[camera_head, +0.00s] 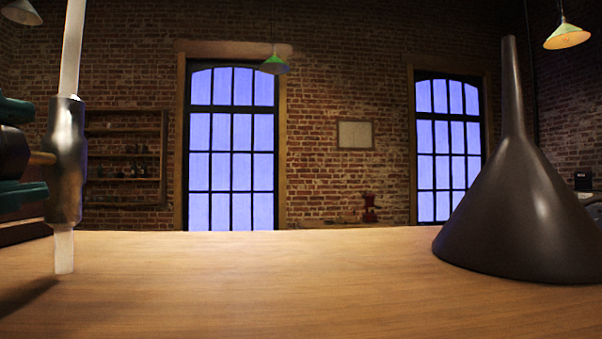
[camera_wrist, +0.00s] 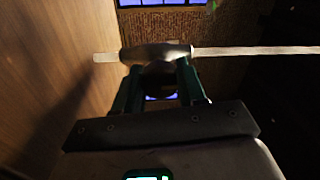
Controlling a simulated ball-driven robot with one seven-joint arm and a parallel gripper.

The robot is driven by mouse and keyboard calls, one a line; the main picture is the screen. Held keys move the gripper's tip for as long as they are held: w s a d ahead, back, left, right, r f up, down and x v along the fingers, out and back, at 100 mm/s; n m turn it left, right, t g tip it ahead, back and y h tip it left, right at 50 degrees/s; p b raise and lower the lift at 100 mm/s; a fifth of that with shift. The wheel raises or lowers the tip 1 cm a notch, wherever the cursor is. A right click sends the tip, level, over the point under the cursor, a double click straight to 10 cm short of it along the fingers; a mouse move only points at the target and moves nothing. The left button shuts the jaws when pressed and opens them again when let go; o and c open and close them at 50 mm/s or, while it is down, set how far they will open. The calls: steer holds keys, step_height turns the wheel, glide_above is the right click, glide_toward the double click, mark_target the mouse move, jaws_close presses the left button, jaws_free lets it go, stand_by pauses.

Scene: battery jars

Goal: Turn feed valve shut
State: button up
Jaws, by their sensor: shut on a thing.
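The feed valve (camera_head: 66,155) is a shiny metal body on a pale translucent tube (camera_head: 72,50) at the left of the head view. The tube's short lower end (camera_head: 64,252) stops close to or at the tabletop; contact is unclear. A brass stem (camera_head: 42,158) runs left from the body to a dark round handle (camera_head: 12,152). My gripper (camera_head: 34,155) has its teal fingers above and below this handle. In the wrist view the valve body (camera_wrist: 155,52) lies across the fingertips, and my gripper (camera_wrist: 158,78) is shut on the handle. The handle's turn angle is unclear.
A wooden table (camera_head: 280,285) spans the front, and its middle is clear. A large dark funnel (camera_head: 525,215) stands wide end down at the right. Brick walls, windows and a shelf (camera_head: 125,155) are far behind.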

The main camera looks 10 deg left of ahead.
stand_by(0.5)
steer(key=o, duration=1)
steer(key=shift+o, duration=0.2)
steer(key=b+v, duration=0.1)
steer(key=v, duration=0.9)
steer(key=shift+s, duration=0.35)
steer(key=shift+s+d+f, duration=0.1)
steer(key=shift+f, duration=0.05)
